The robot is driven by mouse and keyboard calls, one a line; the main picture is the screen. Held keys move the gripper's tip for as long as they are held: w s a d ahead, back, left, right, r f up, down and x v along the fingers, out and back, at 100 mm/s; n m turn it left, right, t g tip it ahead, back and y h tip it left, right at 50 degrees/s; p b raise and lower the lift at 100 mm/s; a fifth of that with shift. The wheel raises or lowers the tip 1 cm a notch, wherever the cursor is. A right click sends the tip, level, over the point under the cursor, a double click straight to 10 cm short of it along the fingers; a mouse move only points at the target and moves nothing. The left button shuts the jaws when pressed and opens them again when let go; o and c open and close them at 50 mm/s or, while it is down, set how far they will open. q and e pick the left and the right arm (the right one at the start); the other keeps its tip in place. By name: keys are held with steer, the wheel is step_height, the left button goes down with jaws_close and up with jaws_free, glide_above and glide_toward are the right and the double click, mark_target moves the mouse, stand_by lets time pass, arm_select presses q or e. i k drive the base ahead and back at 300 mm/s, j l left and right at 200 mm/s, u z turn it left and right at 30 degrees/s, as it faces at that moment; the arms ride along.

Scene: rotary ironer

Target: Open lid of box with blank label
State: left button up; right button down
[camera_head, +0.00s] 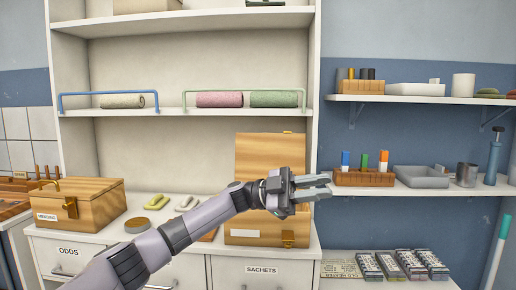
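The wooden box (268,240) with a blank white label (246,233) stands on the cabinet top, right of centre. Its lid (270,152) stands raised, upright at the back. My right gripper is not in view.
A shut wooden box (92,202) with a written label stands at the left. At the right, a shelf (425,190) holds a wooden rack (364,178) and a grey tray (420,177).

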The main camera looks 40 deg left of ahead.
mark_target(256, 154)
steer(key=i+j, duration=0.1)
steer(key=j, duration=0.9)
steer(key=i+j+u, duration=0.1)
steer(key=j, duration=0.4)
steer(key=i+j+u, duration=0.2)
steer(key=i+j, duration=0.15)
steer(key=i, duration=0.2)
steer(key=j+z, duration=0.2)
